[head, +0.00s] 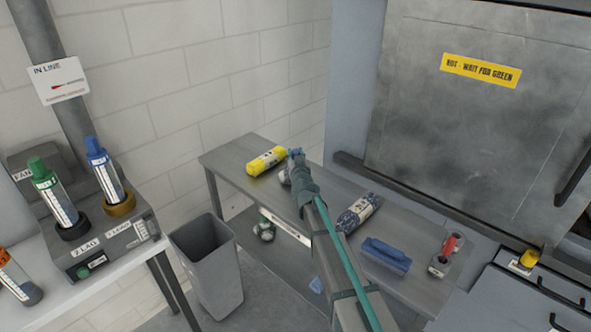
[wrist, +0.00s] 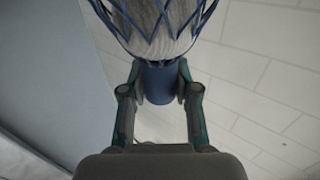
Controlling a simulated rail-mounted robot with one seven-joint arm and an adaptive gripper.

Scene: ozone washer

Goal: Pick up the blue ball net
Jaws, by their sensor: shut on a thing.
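The blue ball net (wrist: 160,30) fills the top of the wrist view: a whitish, fibrous ball inside blue mesh strands, with a blue collar below it. My gripper (wrist: 158,90) is shut on this blue collar, one finger on each side. In the head view my gripper (head: 297,160) is over the far left part of the grey metal table (head: 240,147), and my arm hides most of what it holds. A small blue bit and a greyish patch show beside the fingers. I cannot tell from these views how far the net is above the table.
A yellow labelled roll (head: 266,160) lies close to the left of my gripper. To the right are a dark blue and white bundle (head: 359,213), a blue block (head: 386,255) and a red-topped item (head: 444,255). A grey bin (head: 208,265) stands front left; a machine door (head: 480,120) rises behind.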

